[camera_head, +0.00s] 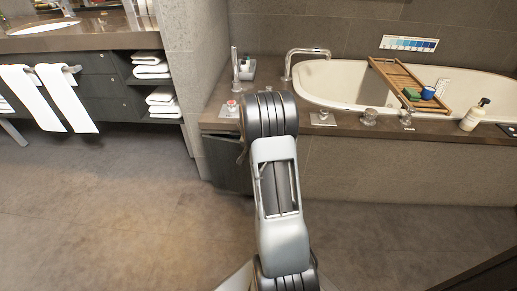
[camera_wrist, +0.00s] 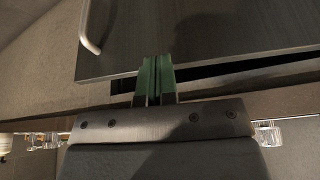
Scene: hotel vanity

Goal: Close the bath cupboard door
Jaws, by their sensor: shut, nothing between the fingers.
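The bath cupboard door (camera_head: 229,178) is a dark panel below the tub's stone deck, partly hidden behind my arm in the head view. In the wrist view the door (camera_wrist: 200,35) fills the top, with a pale curved handle (camera_wrist: 90,28) at its left. A dark gap (camera_wrist: 250,68) shows along its lower edge, widest at the right, so it stands ajar. My gripper (camera_wrist: 155,68) has green fingers that are shut and empty. Their tips overlap the door's edge in the picture; I cannot tell whether they touch it. The head view hides the fingers behind my arm.
The stone deck (camera_head: 390,129) carries taps, a pump bottle (camera_head: 474,115) and the white tub (camera_head: 335,82) with a wooden tray (camera_head: 409,83) across it. The vanity (camera_head: 100,88) with towels stands at left. The floor (camera_head: 90,200) at left is clear.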

